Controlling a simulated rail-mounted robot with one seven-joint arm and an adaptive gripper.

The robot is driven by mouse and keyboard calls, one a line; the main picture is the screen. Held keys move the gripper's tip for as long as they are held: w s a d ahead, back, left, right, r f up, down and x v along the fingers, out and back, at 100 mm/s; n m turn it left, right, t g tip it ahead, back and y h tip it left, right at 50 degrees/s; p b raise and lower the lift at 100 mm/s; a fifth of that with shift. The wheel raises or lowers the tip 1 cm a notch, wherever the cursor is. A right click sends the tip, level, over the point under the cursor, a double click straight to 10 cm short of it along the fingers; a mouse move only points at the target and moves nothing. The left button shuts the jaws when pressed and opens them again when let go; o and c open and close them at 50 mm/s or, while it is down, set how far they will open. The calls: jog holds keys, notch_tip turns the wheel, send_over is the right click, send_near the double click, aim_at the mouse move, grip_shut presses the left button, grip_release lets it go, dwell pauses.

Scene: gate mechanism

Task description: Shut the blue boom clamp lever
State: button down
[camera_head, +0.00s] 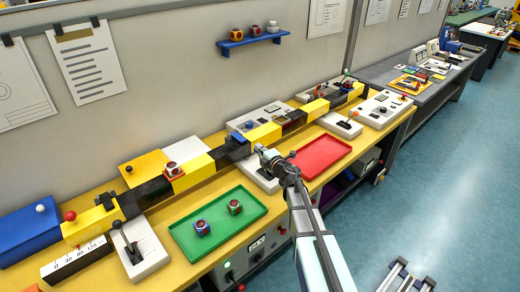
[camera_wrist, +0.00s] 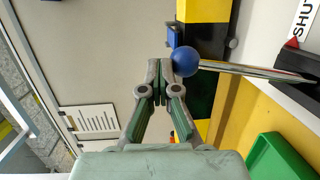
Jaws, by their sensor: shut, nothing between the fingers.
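The blue ball knob (camera_wrist: 186,61) of the clamp lever shows in the wrist view, on a silver rod (camera_wrist: 250,71) that runs right to a dark and red base. My gripper (camera_wrist: 160,66) is shut and empty; its fingertips are right beside the knob's left side, and I cannot tell if they touch it. The yellow and black boom (camera_wrist: 202,100) passes behind the knob. In the head view my gripper (camera_head: 259,150) is at the middle of the boom (camera_head: 199,167), near a white base plate (camera_head: 262,178). The blue knob cannot be made out there.
A green tray (camera_head: 239,223) with two small cubes lies left of my arm, and a red tray (camera_head: 321,157) lies right of it. A white unit with a black lever (camera_head: 136,247) stands at the near left. A "SHUT" label (camera_wrist: 304,19) shows in the wrist view.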

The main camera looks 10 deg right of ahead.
jog(key=s+d+r+p, duration=0.1)
jog(key=s+d+r, duration=0.2)
jog(key=s+r, duration=0.6)
jog(key=shift+s+d, duration=0.2)
jog(key=shift+s, duration=0.35)
dwell(1.4)
